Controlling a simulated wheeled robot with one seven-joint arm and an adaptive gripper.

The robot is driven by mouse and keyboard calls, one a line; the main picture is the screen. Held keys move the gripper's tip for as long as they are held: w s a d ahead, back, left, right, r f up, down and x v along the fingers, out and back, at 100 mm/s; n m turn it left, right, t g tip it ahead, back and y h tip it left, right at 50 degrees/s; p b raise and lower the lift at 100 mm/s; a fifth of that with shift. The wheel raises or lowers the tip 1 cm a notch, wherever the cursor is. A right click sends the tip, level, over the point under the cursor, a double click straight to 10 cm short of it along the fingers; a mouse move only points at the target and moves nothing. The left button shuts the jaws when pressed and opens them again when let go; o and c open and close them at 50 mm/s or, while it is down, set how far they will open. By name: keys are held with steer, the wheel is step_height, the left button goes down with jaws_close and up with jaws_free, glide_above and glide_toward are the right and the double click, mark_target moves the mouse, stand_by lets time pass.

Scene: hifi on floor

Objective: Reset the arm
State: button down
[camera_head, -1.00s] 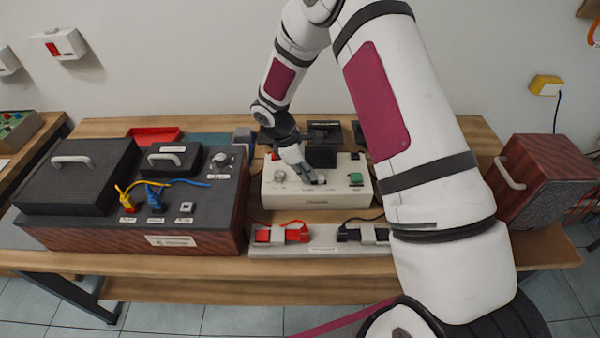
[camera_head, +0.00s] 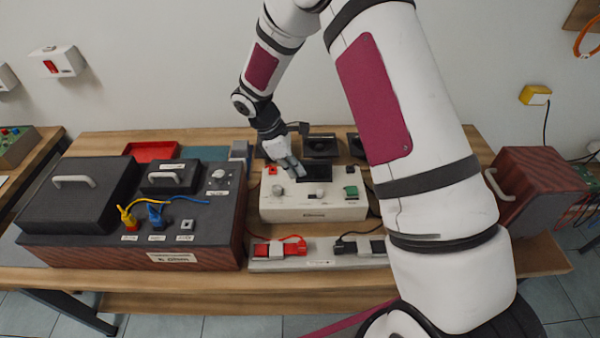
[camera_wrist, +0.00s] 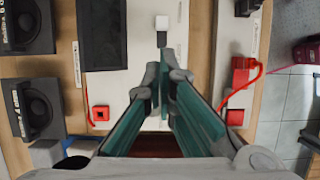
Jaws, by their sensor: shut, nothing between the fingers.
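My gripper (camera_head: 290,167) hangs above the back part of the white box with knobs and buttons (camera_head: 312,208) in the head view. In the wrist view my gripper (camera_wrist: 166,58) points down over the same white box (camera_wrist: 112,78), its two fingers together at the tips with nothing between them. It looks clear of the box top. The arm reaches in from the right and covers part of the table.
A dark hifi unit with plugged yellow and blue cables (camera_head: 150,240) stands left. A strip with red and black connectors (camera_head: 320,262) lies in front. Black speaker units (camera_head: 320,145) stand behind. A wooden speaker cabinet (camera_head: 540,190) is at right.

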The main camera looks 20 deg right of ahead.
steer(key=shift+w+a+r, duration=0.15)
steer(key=shift+a+r, duration=0.05)
steer(key=shift+r, duration=0.4)
steer(key=s+d+r+m+t+y, duration=0.1)
steer(key=s+r+m, duration=0.25)
steer(key=r, duration=0.75)
steer(key=s+d+r+m+t, duration=0.1)
steer(key=s+r+m+t, duration=0.3)
steer(key=r, duration=0.7)
steer(key=s+r+m+y, duration=0.1)
steer(key=s+r+m, duration=0.1)
steer(key=s, duration=0.4)
steer(key=s+a+r+m+t+y, duration=0.1)
steer(key=s+r+m, duration=0.1)
steer(key=s+r, duration=0.2)
steer(key=s+r+m+t+y, duration=0.1)
steer(key=s+r+m, duration=0.2)
steer(key=s, duration=0.6)
steer(key=shift+s+a, duration=0.2)
